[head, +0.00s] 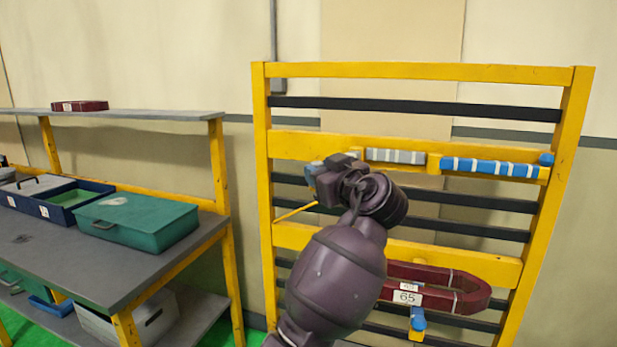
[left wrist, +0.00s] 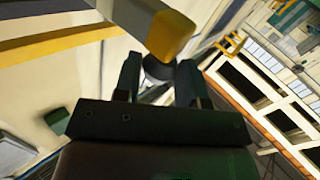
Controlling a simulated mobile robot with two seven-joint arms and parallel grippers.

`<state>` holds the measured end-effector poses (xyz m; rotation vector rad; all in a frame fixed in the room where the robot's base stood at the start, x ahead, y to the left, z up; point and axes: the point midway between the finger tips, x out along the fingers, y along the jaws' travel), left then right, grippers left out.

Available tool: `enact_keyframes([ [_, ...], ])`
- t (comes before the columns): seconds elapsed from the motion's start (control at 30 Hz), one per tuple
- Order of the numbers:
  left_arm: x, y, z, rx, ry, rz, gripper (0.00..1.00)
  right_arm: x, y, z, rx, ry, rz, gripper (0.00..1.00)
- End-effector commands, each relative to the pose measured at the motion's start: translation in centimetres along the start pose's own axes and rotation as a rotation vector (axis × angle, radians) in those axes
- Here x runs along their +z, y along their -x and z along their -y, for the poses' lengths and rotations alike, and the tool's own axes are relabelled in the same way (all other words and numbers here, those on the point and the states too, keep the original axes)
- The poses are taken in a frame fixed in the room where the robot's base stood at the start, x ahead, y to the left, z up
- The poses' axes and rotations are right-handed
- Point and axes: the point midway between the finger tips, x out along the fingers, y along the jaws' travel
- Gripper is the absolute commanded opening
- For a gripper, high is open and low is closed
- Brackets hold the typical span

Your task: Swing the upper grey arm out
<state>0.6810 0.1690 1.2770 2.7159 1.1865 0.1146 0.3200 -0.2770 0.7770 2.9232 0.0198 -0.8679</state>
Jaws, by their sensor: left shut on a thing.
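The upper grey arm (head: 396,156) is a grey bar with light bands on the upper yellow rail of the rack. In the head view my gripper and forearm hide its left part. My left gripper (head: 330,172) is at the rail's left part, beside a small blue piece (head: 312,170). In the left wrist view a grey bar with a yellow end (left wrist: 172,36) crosses just beyond the fingertips. A dark round piece (left wrist: 158,70) under that end sits between the fingers, and the gripper is shut on it. My right gripper is in neither view.
A blue banded arm (head: 490,167) is on the same rail of the yellow rack (head: 420,71), to the right. A dark red U-shaped piece (head: 470,292) hangs lower. A workbench (head: 115,262) with a green case (head: 138,222) stands left.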

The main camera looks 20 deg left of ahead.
Motion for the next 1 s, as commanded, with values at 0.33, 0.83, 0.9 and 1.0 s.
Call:
enact_keyframes([
  [0.33, 0.6, 2.0, -2.0, -0.122, -0.001, -0.022, 0.0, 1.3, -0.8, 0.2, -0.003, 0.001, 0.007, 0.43],
  [0.83, 0.4, 2.4, -2.4, -0.14, 0.0, -0.028, 0.0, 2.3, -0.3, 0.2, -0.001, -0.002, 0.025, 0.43],
  [0.9, 0.4, 2.4, -2.4, -0.14, 0.0, -0.028, 0.41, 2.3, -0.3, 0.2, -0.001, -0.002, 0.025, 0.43],
  [1.0, 0.4, 2.4, -2.4, -0.14, 0.0, -0.028, 0.48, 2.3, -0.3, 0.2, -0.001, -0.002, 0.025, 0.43],
])
